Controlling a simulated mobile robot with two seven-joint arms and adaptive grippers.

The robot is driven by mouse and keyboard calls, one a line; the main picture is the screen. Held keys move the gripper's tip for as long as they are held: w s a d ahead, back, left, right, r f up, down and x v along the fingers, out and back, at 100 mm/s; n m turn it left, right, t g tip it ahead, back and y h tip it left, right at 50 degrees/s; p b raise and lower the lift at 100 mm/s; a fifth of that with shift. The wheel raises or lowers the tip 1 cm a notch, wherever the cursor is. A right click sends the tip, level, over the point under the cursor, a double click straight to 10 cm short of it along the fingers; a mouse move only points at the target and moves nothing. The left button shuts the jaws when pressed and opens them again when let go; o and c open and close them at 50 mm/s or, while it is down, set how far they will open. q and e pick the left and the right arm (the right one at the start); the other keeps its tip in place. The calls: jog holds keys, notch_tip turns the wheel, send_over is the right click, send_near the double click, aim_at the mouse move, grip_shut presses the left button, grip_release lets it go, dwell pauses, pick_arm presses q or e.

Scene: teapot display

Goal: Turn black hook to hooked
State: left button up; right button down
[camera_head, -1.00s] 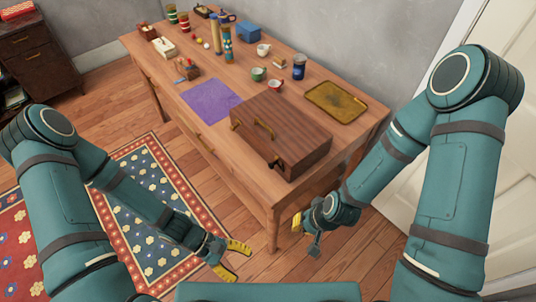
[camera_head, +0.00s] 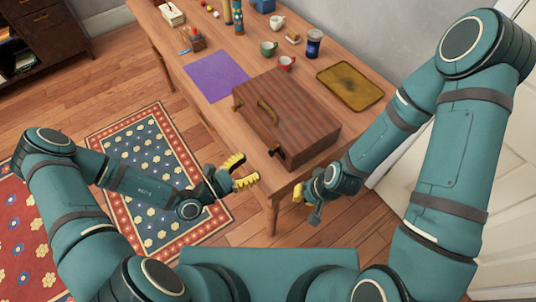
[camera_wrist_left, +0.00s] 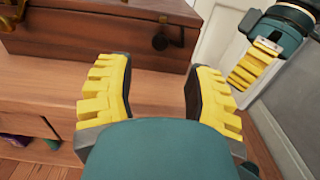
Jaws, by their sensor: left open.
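A brown wooden case (camera_head: 310,112) lies on the table with a brass handle (camera_head: 268,111) on its front side. A small dark fitting near the front right end, which looks like the black hook (camera_head: 277,152), also shows in the left wrist view (camera_wrist_left: 160,41). Whether it is hooked is too small to tell. My left gripper (camera_head: 240,171) is open and empty, in front of the table edge and apart from the case. In the left wrist view its yellow fingers (camera_wrist_left: 158,75) point toward the case. My right gripper (camera_head: 299,193) is below the table's right corner; its opening is unclear.
The wooden table (camera_head: 215,125) carries a purple cloth (camera_head: 215,76), a yellowish tray (camera_head: 350,86), cups and a blue jar (camera_head: 314,43) behind the case. A patterned rug (camera_head: 140,140) lies on the floor. A white door (camera_head: 490,130) stands at the right.

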pick_arm(q)
jog(key=x, duration=0.7)
jog(key=shift+b, duration=0.3)
grip_shut()
